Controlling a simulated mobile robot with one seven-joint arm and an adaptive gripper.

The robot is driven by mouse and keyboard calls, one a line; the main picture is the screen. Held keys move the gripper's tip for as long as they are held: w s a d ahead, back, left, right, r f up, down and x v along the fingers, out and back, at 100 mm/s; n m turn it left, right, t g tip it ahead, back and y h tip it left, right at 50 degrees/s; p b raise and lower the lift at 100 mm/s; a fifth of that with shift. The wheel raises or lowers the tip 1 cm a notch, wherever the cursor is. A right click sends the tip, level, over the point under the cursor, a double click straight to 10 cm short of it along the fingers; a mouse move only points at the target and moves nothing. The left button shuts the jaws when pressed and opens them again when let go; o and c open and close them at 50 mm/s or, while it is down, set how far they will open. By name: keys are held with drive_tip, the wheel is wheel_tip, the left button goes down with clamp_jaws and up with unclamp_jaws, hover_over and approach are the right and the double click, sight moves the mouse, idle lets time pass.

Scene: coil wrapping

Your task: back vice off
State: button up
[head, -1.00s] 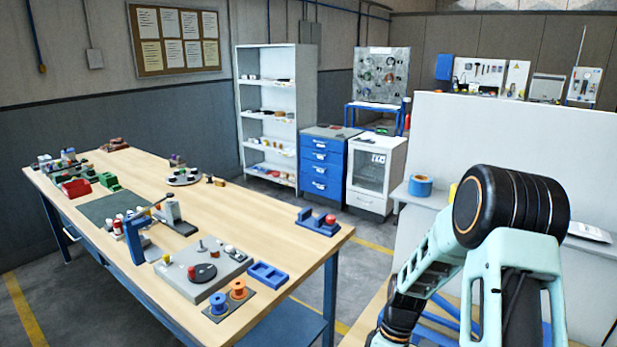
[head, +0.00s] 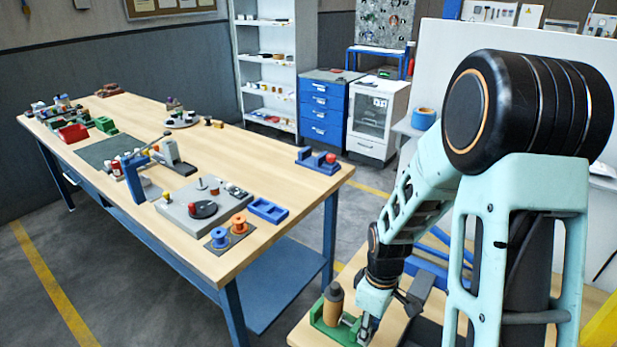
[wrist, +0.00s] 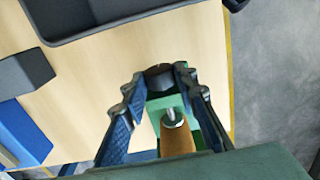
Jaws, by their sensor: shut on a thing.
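A green vice (head: 322,318) sits on the near wooden table at the bottom of the head view. It also shows in the wrist view (wrist: 165,103). A brown cylinder (head: 334,303) stands up at the vice; in the wrist view the brown cylinder (wrist: 178,139) has a bright metal tip pointing at it. My gripper (head: 362,328) is at the right side of the vice. In the wrist view my gripper (wrist: 168,76) has its fingertips either side of a dark round knob (wrist: 158,75) at the vice's end, shut on it. The jaw gap is not clearly visible.
The near table (head: 304,334) has bare wood around the vice. In the wrist view a dark tray (wrist: 120,14) and a blue block (wrist: 24,132) lie beside it. The long workbench (head: 250,155) with several fixtures stands to the left, across an open floor.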

drive_tip(key=shift+a+f+t+b, duration=0.1)
drive_tip(key=shift+f+t+b, duration=0.2)
drive_tip(key=shift+b, duration=0.7)
drive_tip(key=b, duration=0.2)
drive_tip(key=t+h+b, duration=0.1)
drive_tip(key=b, duration=0.2)
drive_tip(key=shift+s+a+t+h, duration=0.2)
drive_tip(key=shift+t+h, duration=0.1)
drive_tip(key=shift+b, duration=1.1)
drive_tip(key=shift+s+t+b, duration=0.1)
drive_tip(key=shift+t+b, duration=0.2)
drive_tip(key=shift+b, duration=0.05)
drive_tip(key=shift+r+h, duration=0.25)
drive_tip(key=shift+h, duration=0.05)
